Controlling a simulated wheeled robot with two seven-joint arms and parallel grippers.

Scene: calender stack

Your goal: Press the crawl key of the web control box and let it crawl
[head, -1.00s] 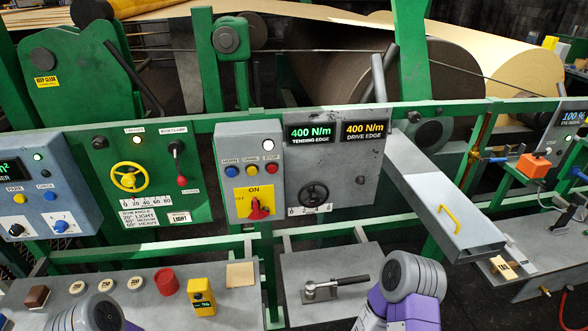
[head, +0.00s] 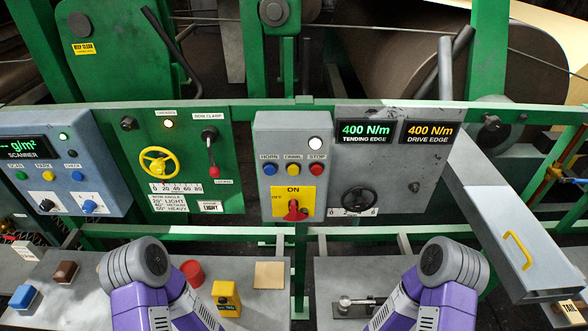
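The web control box (head: 267,143) is a grey box in the middle of the green rail. It has a blue HORN key (head: 269,169), a yellow CRAWL key (head: 293,169) and a red STOP key (head: 317,169) in a row. A white lamp (head: 315,144) above STOP is lit. Below is a red rotary switch (head: 295,211) on a yellow plate marked ON and OFF. Two purple and grey arm parts of mine show at the bottom, below the box and apart from it. Neither gripper's fingers are in view.
Right of the box is a tension panel (head: 400,172) reading 400 N/m on both displays. Left are a green panel with a yellow handwheel (head: 159,162) and a scanner box (head: 75,150). A grey tray with a yellow handle (head: 517,250) juts out at right. Shelves with small items lie below.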

